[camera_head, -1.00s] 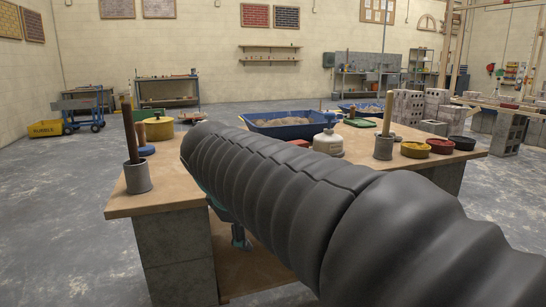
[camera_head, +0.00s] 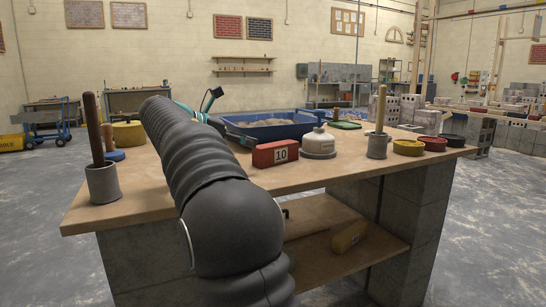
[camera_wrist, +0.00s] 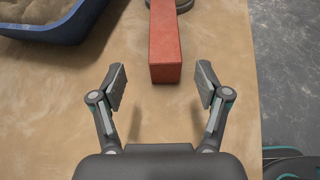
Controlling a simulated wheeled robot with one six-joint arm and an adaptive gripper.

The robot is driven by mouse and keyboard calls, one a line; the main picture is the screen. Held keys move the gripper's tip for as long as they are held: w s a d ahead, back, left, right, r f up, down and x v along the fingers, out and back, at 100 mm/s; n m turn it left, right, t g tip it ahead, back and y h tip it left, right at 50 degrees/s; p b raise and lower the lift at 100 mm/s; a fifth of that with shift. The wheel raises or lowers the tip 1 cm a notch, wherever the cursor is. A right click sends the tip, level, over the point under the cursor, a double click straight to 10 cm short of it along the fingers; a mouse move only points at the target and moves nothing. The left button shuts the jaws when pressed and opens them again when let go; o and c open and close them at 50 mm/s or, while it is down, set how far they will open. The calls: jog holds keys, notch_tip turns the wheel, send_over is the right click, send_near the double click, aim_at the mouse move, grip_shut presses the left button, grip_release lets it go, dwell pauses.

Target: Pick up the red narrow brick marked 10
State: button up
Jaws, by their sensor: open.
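The red narrow brick (camera_head: 275,153) marked 10 stands on the wooden bench top (camera_head: 330,173), its numbered face towards the head camera. In the wrist view the red brick (camera_wrist: 165,50) lies lengthwise, its near end just beyond the fingertips and roughly centred between them. My gripper (camera_wrist: 160,85) is open and empty, with the two fingers apart on either side of the brick's line. Neither finger touches the brick. In the head view my arm covers part of the bench, and the gripper's fingers cannot be made out clearly there.
A white-lidded pot (camera_head: 319,144) stands just right of the brick. A blue mortar tub (camera_head: 240,133) is behind it and shows at upper left in the wrist view (camera_wrist: 65,25). Grey pots with wooden handles stand left (camera_head: 103,185) and right (camera_head: 377,147).

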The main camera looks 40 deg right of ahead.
aim_at(271, 145)
jog(key=b+x, duration=0.1)
jog(key=x, duration=0.5)
jog(key=shift+s, duration=0.1)
jog(key=shift+s+r+b+x, duration=0.15)
jog(key=shift+b+x, duration=0.2)
jog(key=shift+x, duration=1)
jog(key=shift+s+r+b+x, duration=0.15)
jog(key=shift+b+x, duration=0.2)
jog(key=shift+x, duration=1)
jog(key=shift+d+r, duration=0.1)
grip_shut()
